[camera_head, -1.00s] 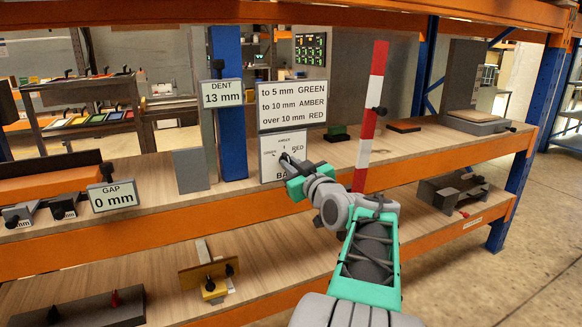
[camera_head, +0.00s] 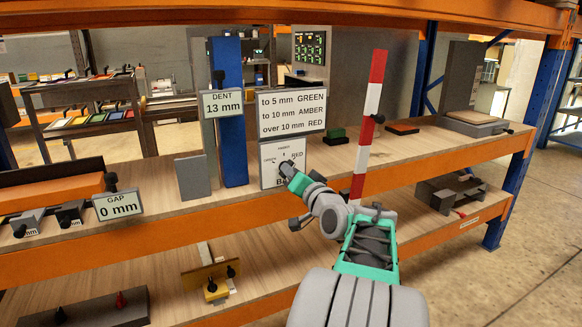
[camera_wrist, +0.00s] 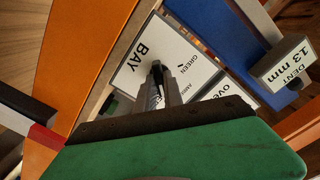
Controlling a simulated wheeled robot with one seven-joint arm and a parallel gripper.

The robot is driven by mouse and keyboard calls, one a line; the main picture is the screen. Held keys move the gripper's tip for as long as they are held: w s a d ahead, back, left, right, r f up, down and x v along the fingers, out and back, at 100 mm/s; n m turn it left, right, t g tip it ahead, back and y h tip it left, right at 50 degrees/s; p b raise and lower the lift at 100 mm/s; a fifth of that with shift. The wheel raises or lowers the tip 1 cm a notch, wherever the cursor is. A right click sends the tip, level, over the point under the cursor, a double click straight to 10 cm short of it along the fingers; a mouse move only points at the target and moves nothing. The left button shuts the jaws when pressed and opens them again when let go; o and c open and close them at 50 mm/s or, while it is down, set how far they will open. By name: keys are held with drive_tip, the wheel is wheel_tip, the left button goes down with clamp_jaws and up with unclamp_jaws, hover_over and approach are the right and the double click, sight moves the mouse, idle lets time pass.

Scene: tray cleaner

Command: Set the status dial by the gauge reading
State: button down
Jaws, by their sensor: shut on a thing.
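The status dial plate (camera_head: 270,176) stands upright on the shelf, with GREEN at left, AMBER at top and RED at right. In the wrist view the plate (camera_wrist: 133,74) shows BAY, GREEN and part of AMBER. My gripper (camera_head: 287,167) is at the dial; its fingers (camera_wrist: 166,88) are shut on the dark dial knob (camera_wrist: 157,68). The fingers hide much of the knob, and I cannot tell exactly where it points. The DENT gauge sign (camera_head: 222,103) reads 13 mm. The rule card (camera_head: 291,108) reads to 5 mm GREEN, to 10 mm AMBER, over 10 mm RED.
A GAP sign (camera_head: 118,206) reads 0 mm at left. A blue post (camera_head: 232,150) stands left of the dial, and a red-and-white post (camera_head: 368,125) stands right of it. The orange shelf edge (camera_head: 240,213) runs below.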

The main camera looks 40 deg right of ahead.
drive_tip(key=shift+m+p, duration=1.3)
drive_tip(key=shift+m, duration=0.6)
drive_tip(key=shift+f, duration=0.1)
drive_tip(key=c, duration=1.5)
unclamp_jaws()
drive_tip(key=shift+o, duration=0.2)
drive_tip(key=shift+s, duration=0.1)
drive_tip(key=v, duration=0.7)
drive_tip(key=shift+s+a, duration=0.2)
drive_tip(key=shift+s, duration=0.1)
drive_tip(key=shift+p, duration=0.3)
